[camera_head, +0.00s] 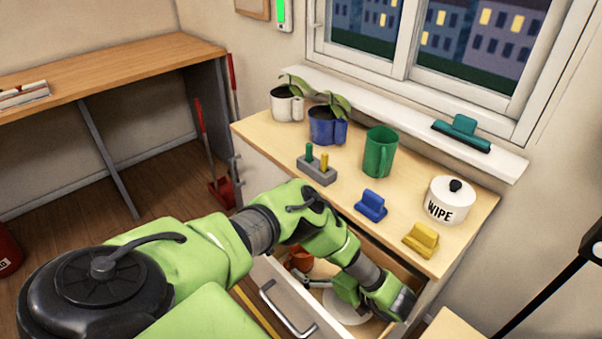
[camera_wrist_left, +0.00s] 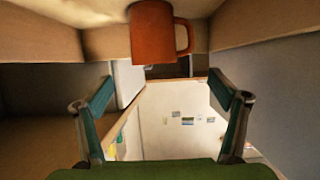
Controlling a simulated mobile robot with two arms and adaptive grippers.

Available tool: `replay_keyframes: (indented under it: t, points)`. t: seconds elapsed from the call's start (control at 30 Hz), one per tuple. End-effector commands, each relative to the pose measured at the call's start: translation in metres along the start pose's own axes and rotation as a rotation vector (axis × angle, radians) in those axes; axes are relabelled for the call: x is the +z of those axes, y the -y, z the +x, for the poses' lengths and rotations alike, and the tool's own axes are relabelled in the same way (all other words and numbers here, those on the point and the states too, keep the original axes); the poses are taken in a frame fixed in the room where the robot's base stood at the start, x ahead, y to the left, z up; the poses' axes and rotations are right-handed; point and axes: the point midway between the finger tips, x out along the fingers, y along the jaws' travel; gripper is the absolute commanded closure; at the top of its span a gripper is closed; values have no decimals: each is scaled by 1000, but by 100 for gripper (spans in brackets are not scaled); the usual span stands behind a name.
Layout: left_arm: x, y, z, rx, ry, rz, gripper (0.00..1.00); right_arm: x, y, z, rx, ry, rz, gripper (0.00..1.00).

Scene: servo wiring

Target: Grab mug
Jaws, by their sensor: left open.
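An orange-red mug (camera_head: 300,258) sits in the open drawer (camera_head: 288,307), partly hidden by my left arm in the head view. In the left wrist view the mug (camera_wrist_left: 153,34) shows at the top, with its handle to the right. My left gripper (camera_head: 372,294) is down in the drawer, to the right of the mug. In the wrist view the fingers (camera_wrist_left: 160,85) are spread, with nothing between them, and the mug is beyond their tips. My right gripper is not in view.
A white dish (camera_head: 346,308) lies in the drawer beneath my left gripper. The counter holds a white WIPE pot (camera_head: 450,200), a blue clip (camera_head: 371,206), a yellow clip (camera_head: 420,239), a grey peg block (camera_head: 317,170) and potted plants (camera_head: 328,126). Drawer walls surround the gripper closely.

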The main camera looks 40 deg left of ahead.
Motion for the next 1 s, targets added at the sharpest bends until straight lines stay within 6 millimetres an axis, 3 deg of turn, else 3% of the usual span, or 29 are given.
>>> replay_keyframes:
  t: [0.23,0.53,0.83,1.0]
  points:
    - [-1,1,19,-1,0,2,11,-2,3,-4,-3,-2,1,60]
    - [-2,1,61,0,-2,1,11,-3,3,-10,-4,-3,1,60]
    - [-2,0,65,1,0,1,11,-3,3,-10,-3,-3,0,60]
    - [-2,0,65,2,0,1,55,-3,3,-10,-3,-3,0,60]
